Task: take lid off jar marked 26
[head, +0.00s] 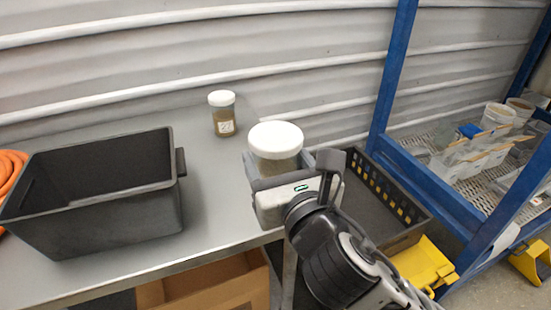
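A jar (275,166) with a white lid (276,138) and brownish contents is between the fingers of my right gripper (278,172). The gripper is shut on the jar's body, one finger on each side. The jar is upright and looks much larger than the other jar, so it appears raised above the table. Its lid is on; no marking shows on its visible side. A second lidded jar (225,116) stands on the table at the back, with a white label whose number looks like 27 but is hard to read. My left gripper is not in view.
A black bin (120,205) stands on the left of the grey metal table (205,235). A black crate (400,205) is right of the table, beside a blue-framed rack (440,188). A cardboard box (215,290) is below. Bare table lies between bin and jars.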

